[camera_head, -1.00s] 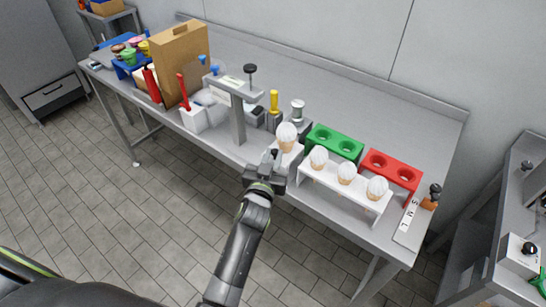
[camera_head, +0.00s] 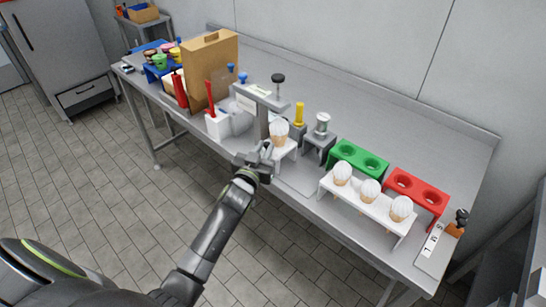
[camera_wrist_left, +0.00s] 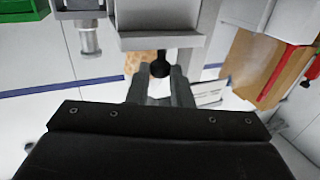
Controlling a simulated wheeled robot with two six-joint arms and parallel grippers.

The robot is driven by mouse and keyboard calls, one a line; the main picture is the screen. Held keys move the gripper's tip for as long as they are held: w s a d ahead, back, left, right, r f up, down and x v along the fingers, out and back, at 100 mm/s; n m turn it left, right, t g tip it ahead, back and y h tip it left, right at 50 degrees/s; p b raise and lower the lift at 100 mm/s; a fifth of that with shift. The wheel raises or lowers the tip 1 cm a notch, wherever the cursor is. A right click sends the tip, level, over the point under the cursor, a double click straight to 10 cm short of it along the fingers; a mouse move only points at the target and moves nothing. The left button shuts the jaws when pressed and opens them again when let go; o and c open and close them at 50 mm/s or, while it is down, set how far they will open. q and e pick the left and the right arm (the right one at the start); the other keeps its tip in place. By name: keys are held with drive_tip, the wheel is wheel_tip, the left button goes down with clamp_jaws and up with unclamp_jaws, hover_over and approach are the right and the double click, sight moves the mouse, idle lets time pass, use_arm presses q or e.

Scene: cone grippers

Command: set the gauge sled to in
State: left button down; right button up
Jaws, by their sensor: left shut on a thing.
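The gauge sled (camera_head: 286,148) is a white block at the table's front edge, bearing an upright cone with a white top (camera_head: 278,132). It stands by the grey gauge post (camera_head: 263,118), with the cone close under the post's overhanging arm (camera_head: 264,97). My left gripper (camera_head: 265,150) is at the sled's near side. In the left wrist view, its fingers (camera_wrist_left: 160,73) are shut on the sled's black ball knob (camera_wrist_left: 161,66). Whether the sled touches a stop is hidden. My right gripper is out of view.
A white rack (camera_head: 360,206) with three cones stands right of the sled. Behind it are green (camera_head: 358,158) and red (camera_head: 416,188) holders. A white bin with a red-handled tool (camera_head: 216,125) and a cardboard box (camera_head: 208,65) stand left.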

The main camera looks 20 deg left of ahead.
use_arm(q)
drive_tip(key=shift+w+a+r, duration=0.1)
drive_tip(key=shift+w+a, duration=0.05)
drive_tip(key=shift+a, duration=0.15)
drive_tip(key=c, duration=1.7)
unclamp_jaws()
drive_tip(key=o, duration=0.4)
drive_tip(key=shift+w+a, duration=0.1)
drive_tip(key=shift+a, duration=0.2)
drive_tip(key=shift+d, duration=0.1)
drive_tip(key=s+b, duration=0.1)
drive_tip(key=s, duration=1.6)
drive_tip(key=shift+s+d, duration=0.2)
drive_tip(key=shift+d, duration=0.15)
